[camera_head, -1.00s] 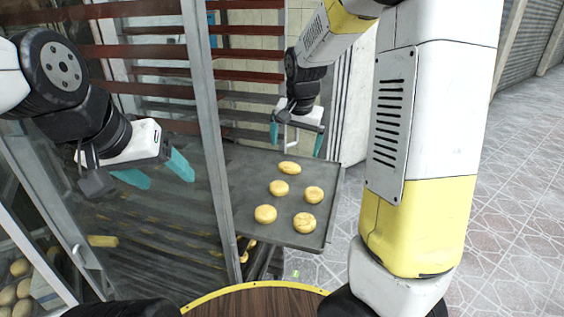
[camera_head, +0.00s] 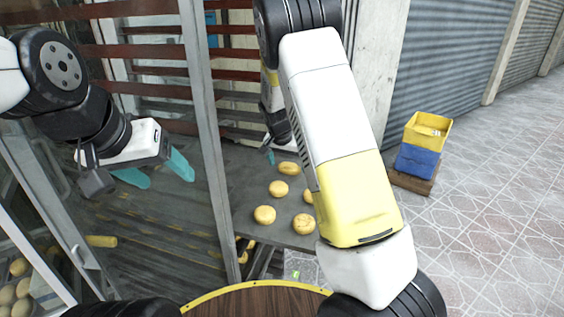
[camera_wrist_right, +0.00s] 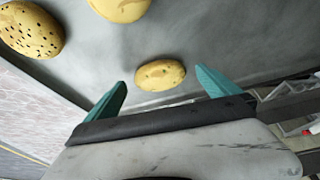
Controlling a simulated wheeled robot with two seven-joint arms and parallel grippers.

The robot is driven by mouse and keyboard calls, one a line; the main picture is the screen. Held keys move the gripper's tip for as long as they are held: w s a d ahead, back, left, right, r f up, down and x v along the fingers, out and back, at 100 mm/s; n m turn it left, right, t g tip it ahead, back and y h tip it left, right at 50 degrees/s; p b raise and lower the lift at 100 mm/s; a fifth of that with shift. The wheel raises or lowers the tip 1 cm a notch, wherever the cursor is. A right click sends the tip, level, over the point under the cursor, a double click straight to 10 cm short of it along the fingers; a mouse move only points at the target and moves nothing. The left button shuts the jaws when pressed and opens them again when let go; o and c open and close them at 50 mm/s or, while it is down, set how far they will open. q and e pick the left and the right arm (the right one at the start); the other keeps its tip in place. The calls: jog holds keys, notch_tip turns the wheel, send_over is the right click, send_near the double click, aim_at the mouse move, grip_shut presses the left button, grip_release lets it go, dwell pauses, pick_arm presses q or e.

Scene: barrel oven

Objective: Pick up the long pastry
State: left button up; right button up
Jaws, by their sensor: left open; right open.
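Several golden pastries lie on the grey tray (camera_head: 238,195). The far one (camera_head: 288,168) looks slightly oval; in the right wrist view an oval pastry (camera_wrist_right: 160,74) lies beyond and between my fingertips, apart from them. A longer yellow pastry (camera_head: 101,241) lies at the lower left in the head view, apart from the tray. My right gripper (camera_wrist_right: 161,80) is open and empty; in the head view it is over the tray's far end, mostly hidden by my right arm. My left gripper (camera_head: 156,172) is open and empty, held up left of the upright post.
A metal post (camera_head: 204,130) stands between my left gripper and the tray. Slatted racks (camera_head: 245,77) rise behind. More round pastries (camera_head: 18,290) are at the lower left.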

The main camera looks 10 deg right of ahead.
jog(key=shift+w+d+f, duration=0.15)
jog(key=shift+w+f, duration=0.05)
jog(key=shift+f, duration=0.35)
jog(key=shift+r, duration=0.1)
jog(key=c, duration=1.4)
